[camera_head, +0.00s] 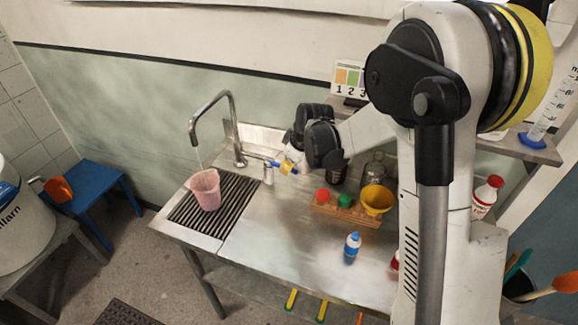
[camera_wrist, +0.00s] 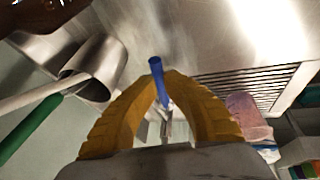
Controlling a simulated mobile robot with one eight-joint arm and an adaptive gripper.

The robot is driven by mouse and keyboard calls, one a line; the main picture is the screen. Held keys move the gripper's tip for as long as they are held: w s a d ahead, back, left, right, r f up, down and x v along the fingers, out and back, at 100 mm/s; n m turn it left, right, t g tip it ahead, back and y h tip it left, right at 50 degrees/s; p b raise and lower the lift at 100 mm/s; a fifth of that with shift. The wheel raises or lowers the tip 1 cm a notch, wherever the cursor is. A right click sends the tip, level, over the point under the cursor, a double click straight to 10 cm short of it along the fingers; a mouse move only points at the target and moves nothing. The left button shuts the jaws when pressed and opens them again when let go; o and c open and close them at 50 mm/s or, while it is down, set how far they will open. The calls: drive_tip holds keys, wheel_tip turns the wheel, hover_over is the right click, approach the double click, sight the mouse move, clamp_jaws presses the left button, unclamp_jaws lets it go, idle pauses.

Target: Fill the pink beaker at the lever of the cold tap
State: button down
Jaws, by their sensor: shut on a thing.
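The pink beaker (camera_head: 205,190) stands upright on the slatted drain grate, under the mouth of the grey curved tap (camera_head: 233,125). The water level inside cannot be made out. The beaker also shows at the right in the wrist view (camera_wrist: 246,115). My gripper (camera_head: 287,166) is at the tap's side, with its yellow fingers closed around the blue lever (camera_wrist: 156,68). The fingertips (camera_wrist: 161,88) meet at the lever in the wrist view and partly hide it.
A wooden rack with red and green caps and a yellow funnel (camera_head: 376,199) stands right of the tap. The counter's middle is clear. A blue stool (camera_head: 95,180) is at the left.

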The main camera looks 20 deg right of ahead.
drive_tip(key=c, duration=1.4)
unclamp_jaws()
drive_tip(key=shift+f, duration=0.1)
drive_tip(key=v, duration=1.2)
